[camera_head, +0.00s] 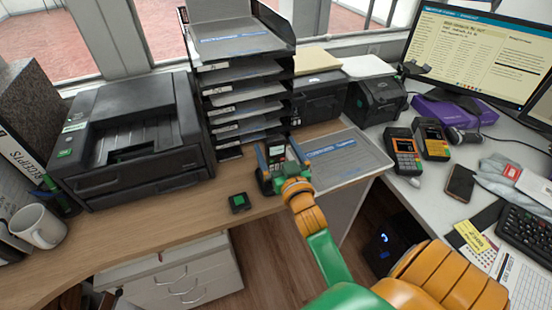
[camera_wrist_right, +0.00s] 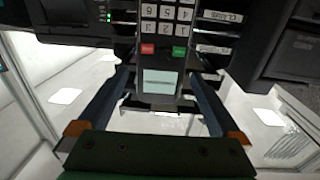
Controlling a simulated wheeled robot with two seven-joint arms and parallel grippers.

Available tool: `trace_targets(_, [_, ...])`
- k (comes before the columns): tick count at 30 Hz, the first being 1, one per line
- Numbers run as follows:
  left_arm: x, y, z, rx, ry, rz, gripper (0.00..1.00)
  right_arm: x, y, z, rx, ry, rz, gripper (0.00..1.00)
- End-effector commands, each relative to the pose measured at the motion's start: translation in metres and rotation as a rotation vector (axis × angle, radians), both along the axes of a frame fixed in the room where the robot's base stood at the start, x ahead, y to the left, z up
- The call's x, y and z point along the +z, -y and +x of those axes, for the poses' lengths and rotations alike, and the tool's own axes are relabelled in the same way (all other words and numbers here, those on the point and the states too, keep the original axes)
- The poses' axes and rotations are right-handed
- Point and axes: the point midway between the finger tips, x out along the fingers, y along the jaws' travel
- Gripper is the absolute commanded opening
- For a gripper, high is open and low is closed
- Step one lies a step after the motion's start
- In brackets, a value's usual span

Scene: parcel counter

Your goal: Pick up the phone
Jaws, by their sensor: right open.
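A dark handset-like phone (camera_head: 276,151) stands at the back edge of the wooden desk, in front of the paper trays. In the right wrist view the phone (camera_wrist_right: 160,50) shows number keys, a red and a green button and a small pale screen. My right gripper (camera_head: 281,162) is open, with one finger on each side of the phone; gaps show between fingers and phone in the wrist view. The gripper and wrist hide the phone's lower part in the head view. A smartphone (camera_head: 461,183) lies on the white counter at right. My left gripper is out of view.
A black printer (camera_head: 130,140) stands at left and a tall stack of paper trays (camera_head: 240,80) behind the phone. A grey tray (camera_head: 345,158) lies right of it. Two card terminals (camera_head: 404,152) stand on the white counter. A small black box with a green top (camera_head: 239,202) sits in front.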

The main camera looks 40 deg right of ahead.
Motion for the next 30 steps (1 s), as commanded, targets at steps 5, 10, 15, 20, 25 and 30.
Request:
trace_targets(5, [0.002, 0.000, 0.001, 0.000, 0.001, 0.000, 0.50, 0.000, 0.010, 0.032, 0.001, -0.001, 0.000, 1.00])
trace_targets(10, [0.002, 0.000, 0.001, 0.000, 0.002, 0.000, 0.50, 0.000, 0.011, 0.038, 0.001, -0.002, 0.000, 1.00])
trace_targets(15, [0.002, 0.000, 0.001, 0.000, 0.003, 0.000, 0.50, 0.000, 0.011, 0.038, 0.001, -0.003, 0.000, 0.78])
trace_targets(20, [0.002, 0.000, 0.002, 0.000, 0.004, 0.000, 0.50, 0.000, 0.011, 0.037, 0.001, -0.003, 0.000, 0.35])
trace_targets(25, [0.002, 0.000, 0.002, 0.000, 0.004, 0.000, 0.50, 0.000, 0.011, 0.037, 0.001, -0.003, 0.000, 0.00])
trace_targets(30, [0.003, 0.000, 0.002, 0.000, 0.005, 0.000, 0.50, 0.000, 0.011, 0.037, 0.001, -0.003, 0.001, 0.00])
